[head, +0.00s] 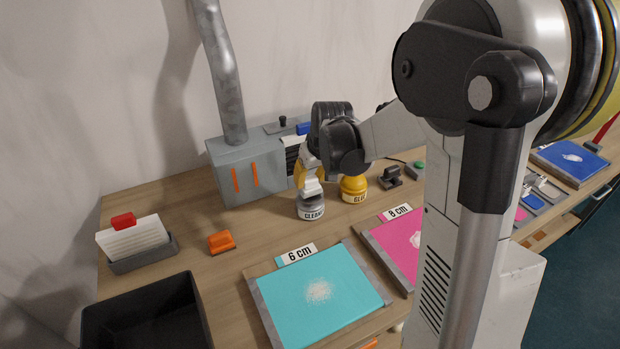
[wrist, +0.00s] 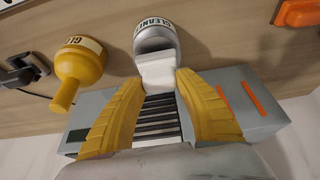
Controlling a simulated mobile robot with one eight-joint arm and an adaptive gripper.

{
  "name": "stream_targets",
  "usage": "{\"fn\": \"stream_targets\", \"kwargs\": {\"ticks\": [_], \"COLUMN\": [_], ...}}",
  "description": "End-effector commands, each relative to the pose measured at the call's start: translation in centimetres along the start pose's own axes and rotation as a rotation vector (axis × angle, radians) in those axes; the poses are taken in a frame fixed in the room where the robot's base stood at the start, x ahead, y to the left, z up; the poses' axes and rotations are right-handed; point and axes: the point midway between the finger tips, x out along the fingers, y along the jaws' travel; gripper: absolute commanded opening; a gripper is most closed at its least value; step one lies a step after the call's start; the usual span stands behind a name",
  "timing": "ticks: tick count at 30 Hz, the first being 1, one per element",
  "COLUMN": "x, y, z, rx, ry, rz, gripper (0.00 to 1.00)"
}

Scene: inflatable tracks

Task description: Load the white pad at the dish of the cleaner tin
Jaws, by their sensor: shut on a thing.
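The cleaner tin (head: 311,211) stands on the table, labelled "CLEAN..." as far as it shows, with a grey dish-like top. It also shows at the top of the wrist view (wrist: 153,35). My gripper (head: 309,178) is right above it, pointing down. Its yellow fingers (wrist: 158,85) are shut on the white pad (wrist: 157,72). The pad's lower end is at the tin's dish and overlaps it in the wrist view; I cannot tell whether it presses on it. The pad also shows just over the tin in the head view (head: 311,187).
A yellow glue bottle (head: 353,188) stands close beside the tin. The grey box with a duct (head: 247,172) is behind. A teal mat (head: 325,300) and a pink mat (head: 392,246) lie in front, with an orange block (head: 221,242) and black bin (head: 145,315) to the left.

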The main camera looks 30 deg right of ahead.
Motion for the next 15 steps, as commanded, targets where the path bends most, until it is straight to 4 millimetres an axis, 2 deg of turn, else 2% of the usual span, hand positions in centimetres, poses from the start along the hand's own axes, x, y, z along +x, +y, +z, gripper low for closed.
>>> {"fn": "stream_targets", "kwargs": {"ticks": [15], "x": [0.64], "y": [0.0], "z": [0.26], "rx": [0.0], "ry": [0.0], "rz": [0.0], "gripper": [0.15]}}
